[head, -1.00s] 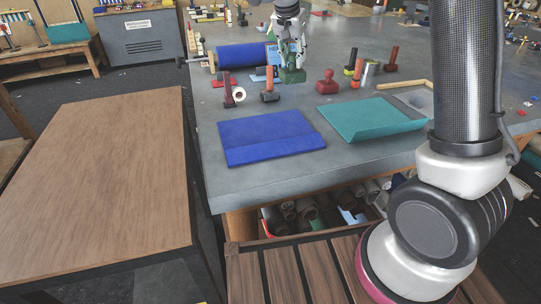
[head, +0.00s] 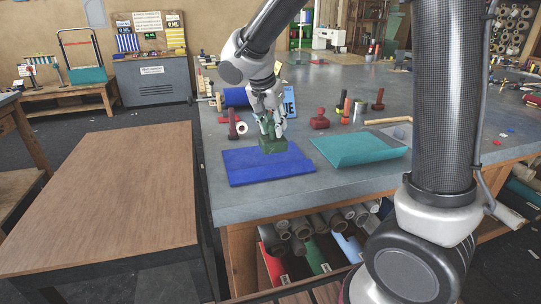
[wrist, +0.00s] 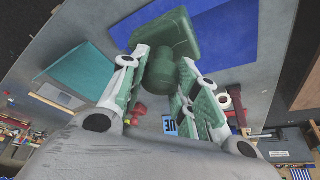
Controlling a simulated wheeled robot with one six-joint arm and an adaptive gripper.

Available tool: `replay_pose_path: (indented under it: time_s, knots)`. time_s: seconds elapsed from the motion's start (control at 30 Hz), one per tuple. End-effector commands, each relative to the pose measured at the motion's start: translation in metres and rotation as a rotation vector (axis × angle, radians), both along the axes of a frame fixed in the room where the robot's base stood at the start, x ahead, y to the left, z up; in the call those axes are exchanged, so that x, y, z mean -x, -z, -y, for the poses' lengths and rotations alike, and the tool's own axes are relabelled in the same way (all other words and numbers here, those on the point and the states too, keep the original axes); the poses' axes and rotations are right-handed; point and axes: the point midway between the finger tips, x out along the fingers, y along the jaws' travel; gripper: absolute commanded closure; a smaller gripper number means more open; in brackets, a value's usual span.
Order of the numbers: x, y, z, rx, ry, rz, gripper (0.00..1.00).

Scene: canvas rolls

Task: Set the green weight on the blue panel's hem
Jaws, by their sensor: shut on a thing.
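The green weight (head: 273,146), a dark green block with a rounded grip, is held upright between the fingers of my gripper (head: 270,130). In the head view it overlaps the far edge of the blue panel (head: 262,170); I cannot tell whether it touches. The blue panel lies flat on the grey table, and its hem is only faintly told apart. In the wrist view my gripper (wrist: 160,64) is closed around the weight's grip, with the weight's block (wrist: 165,32) beyond the fingertips. The blue panel (wrist: 222,40) shows right of the weight, partly hidden behind it.
A teal panel (head: 358,149) with a raised edge lies right of the blue one. A red weight (head: 320,119), a dark red-handled tool (head: 233,124) and a white roll (head: 242,128) stand behind. The bare brown table (head: 100,195) at left is clear.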

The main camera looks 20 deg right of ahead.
Motion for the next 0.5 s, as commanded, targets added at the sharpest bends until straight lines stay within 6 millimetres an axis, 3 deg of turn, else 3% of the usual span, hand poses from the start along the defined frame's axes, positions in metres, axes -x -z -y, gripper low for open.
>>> replay_pose_path:
  time_s: [0.1, 0.33, 0.5]
  knots:
    - [0.000, 0.018, 0.000, 0.001, -0.001, -0.001, 0.93]
    - [-0.001, 0.036, 0.000, -0.001, 0.000, 0.001, 0.93]
    - [0.000, 0.059, 0.000, 0.001, -0.001, -0.001, 0.93]
